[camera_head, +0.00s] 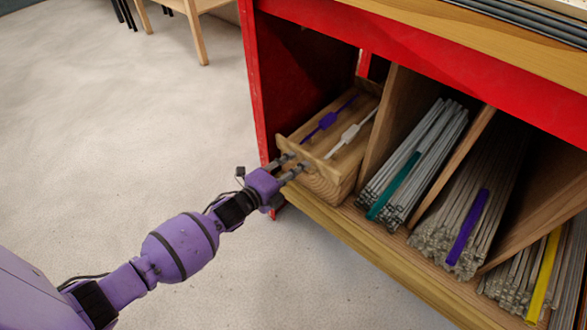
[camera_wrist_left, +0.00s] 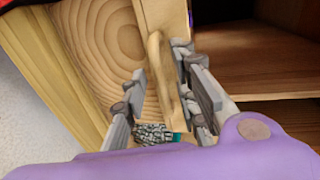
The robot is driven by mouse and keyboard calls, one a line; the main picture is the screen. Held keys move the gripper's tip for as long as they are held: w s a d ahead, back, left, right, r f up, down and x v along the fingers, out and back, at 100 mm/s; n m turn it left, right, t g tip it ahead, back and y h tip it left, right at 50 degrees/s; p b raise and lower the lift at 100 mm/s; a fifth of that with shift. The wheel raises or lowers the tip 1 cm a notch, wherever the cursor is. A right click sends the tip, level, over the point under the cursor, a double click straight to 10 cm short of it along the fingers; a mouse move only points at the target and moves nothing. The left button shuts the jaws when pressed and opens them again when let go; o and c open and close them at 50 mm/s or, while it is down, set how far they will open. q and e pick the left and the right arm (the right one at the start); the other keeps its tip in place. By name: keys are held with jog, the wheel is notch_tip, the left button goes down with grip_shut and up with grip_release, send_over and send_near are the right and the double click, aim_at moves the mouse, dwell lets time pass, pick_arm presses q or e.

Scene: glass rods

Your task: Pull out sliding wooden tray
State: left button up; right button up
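The sliding wooden tray (camera_head: 322,183) sits in the left compartment of the red-framed shelf, its front end near the shelf's front edge. A purple and a white item lie inside it. My left gripper (camera_head: 294,163) is at the tray's front. In the left wrist view its two fingers (camera_wrist_left: 163,82) are apart, one on each side of a raised wooden handle-like bar (camera_wrist_left: 158,62) on the tray front. A gap shows between the left finger and the bar. Whether the right finger touches it I cannot tell. My right gripper is not in view.
Wooden dividers (camera_head: 377,125) separate the tray from bundles of glass rods with teal (camera_head: 393,187), purple (camera_head: 467,228) and yellow (camera_head: 543,275) bands. The red shelf frame (camera_head: 252,85) stands close to the tray's left. The floor (camera_head: 120,130) in front is clear.

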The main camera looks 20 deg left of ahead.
pick_arm(q)
jog(key=shift+c, duration=0.6)
grip_shut()
jog(key=shift+s, duration=0.1)
